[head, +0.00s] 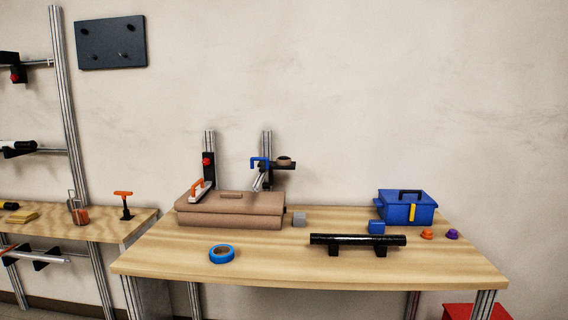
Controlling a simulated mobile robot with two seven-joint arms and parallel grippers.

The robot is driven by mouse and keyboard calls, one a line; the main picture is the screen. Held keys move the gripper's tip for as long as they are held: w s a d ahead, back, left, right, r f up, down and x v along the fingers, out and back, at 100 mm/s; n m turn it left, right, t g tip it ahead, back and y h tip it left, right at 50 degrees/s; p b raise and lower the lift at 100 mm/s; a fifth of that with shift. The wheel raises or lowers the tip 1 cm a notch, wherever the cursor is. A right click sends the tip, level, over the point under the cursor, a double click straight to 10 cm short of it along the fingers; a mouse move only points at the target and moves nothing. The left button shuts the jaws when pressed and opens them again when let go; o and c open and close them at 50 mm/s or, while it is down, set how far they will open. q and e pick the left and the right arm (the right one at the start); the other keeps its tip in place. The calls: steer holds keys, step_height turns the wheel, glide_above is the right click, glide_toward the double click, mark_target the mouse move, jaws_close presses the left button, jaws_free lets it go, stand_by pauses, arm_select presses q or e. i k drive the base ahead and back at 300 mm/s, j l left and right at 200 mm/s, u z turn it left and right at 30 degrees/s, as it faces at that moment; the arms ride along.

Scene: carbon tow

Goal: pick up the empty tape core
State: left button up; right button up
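A blue tape ring (222,254) lies flat near the front left of the wooden table (300,268). A small round tan and dark piece (284,160) sits on a black bracket at the back of the table; it is too small to tell if it is an empty tape core. Neither of my grippers is in view.
A brown case-like block (230,213) lies at the table's back left. A black tube (358,240) rests on two supports at the right. The front edge is clear.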

mark_target(283, 162)
steer(key=i+j+z, duration=0.1)
steer(key=i+j, duration=0.15)
steer(key=i, duration=0.15)
steer(key=i+j+z, duration=0.15)
steer(key=i, duration=0.3)
steer(key=j, duration=0.1)
